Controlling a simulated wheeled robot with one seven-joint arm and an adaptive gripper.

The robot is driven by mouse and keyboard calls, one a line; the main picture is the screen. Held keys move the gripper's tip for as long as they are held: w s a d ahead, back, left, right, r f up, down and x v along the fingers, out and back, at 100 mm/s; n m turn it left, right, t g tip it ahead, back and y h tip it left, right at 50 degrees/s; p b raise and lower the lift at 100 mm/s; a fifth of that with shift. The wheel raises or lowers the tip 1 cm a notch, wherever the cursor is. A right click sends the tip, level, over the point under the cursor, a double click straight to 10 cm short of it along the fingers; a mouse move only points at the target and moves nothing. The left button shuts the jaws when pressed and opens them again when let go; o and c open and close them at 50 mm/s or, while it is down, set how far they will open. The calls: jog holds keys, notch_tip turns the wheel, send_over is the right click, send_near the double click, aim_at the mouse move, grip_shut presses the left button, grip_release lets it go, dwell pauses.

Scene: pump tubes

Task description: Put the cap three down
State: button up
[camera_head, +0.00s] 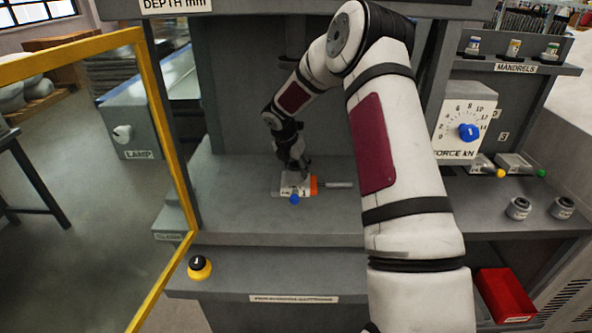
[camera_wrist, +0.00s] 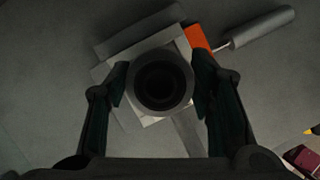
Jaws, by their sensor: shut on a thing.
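My gripper (camera_head: 294,166) is low over the bay floor, at the small pale fixture block (camera_head: 284,187). In the wrist view my gripper (camera_wrist: 161,84) is shut on a round grey cap (camera_wrist: 160,107) with a dark hole facing the camera. The cap sits between the fingers, over the block, which also shows in the wrist view (camera_wrist: 111,68). I cannot tell whether the cap touches the block. No number can be read on the cap. Two similar grey caps stand on the right shelf, one at the left (camera_head: 518,208) and one at the right (camera_head: 563,207).
The block has an orange part (camera_head: 314,185), a blue knob (camera_head: 294,199) and a grey rod (camera_head: 339,184) to its right. A yellow door frame (camera_head: 160,110) stands open at left. A red box (camera_head: 504,295) is at lower right. The bay floor left of the block is clear.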

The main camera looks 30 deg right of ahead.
jog(key=shift+f, duration=0.65)
jog(key=shift+f, duration=0.1)
jog(key=o, duration=1.6)
jog(key=shift+f, duration=0.1)
jog(key=shift+c, duration=0.2)
